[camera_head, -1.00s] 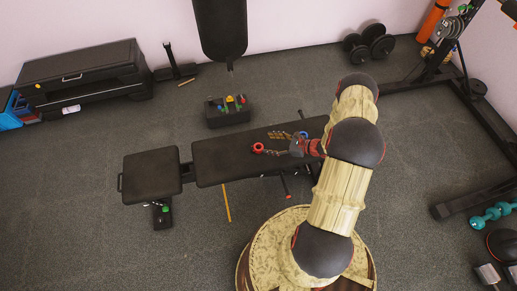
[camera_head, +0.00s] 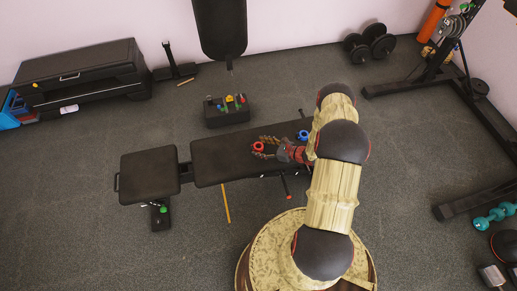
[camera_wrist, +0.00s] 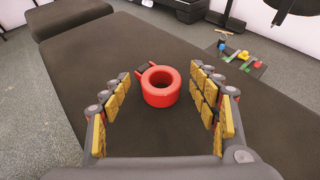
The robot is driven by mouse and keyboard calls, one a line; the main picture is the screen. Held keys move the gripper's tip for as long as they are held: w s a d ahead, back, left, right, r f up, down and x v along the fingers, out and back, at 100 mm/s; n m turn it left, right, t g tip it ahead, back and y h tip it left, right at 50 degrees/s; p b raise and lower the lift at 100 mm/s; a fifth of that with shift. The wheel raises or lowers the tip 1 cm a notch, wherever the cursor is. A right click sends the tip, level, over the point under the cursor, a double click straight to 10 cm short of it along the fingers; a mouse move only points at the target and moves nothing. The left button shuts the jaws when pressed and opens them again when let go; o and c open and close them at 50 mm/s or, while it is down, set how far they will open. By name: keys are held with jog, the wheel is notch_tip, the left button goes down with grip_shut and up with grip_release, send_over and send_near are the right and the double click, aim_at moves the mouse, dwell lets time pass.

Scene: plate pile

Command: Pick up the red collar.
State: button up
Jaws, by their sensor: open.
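The red collar (camera_wrist: 161,87) is a thick ring lying flat on the black bench (camera_wrist: 70,70), its hole facing up, with a dark and red tab at its far left. It also shows in the head view (camera_head: 258,147). My gripper (camera_wrist: 160,80) is open, with its yellow-padded fingers to the left and right of the collar and apart from it. In the head view my gripper (camera_head: 267,147) is low over the bench, its fingertips close to the collar.
A blue ring (camera_head: 303,135) lies on the bench behind my gripper. A dark box with colourful small items (camera_head: 228,110) stands on the floor beyond the bench. The bench's left part (camera_head: 150,177) is bare. Dumbbells (camera_head: 369,43) lie by the wall.

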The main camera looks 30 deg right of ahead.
jog(key=c, duration=1.4)
jog(key=shift+o, duration=0.2)
jog(key=shift+r, duration=0.1)
